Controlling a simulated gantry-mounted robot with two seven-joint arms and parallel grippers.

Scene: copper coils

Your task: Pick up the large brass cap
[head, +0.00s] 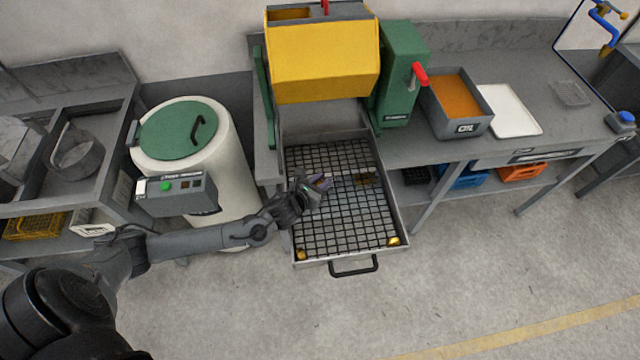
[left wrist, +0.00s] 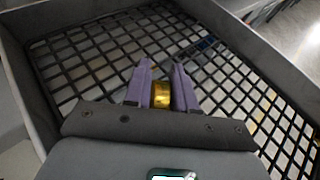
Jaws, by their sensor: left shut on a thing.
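A shiny brass cap (left wrist: 161,95) sits between the purple fingers of my left gripper (left wrist: 160,75) in the left wrist view. The fingers are shut on it, just over the black wire grid of the tray (left wrist: 90,55). In the head view my left gripper (head: 322,183) is over the middle of the tray (head: 402,215), and the held cap is hidden there. Two small brass pieces lie in the tray's near corners, one at the left (head: 301,254) and one at the right (head: 393,241). My right gripper is not in view.
A yellow hopper (head: 325,60) and a green housing (head: 402,75) with a red handle stand behind the tray. A white drum (head: 215,150) with a green lid is at the left. An oil bin (head: 470,127) and white tray (head: 510,110) are on the right bench.

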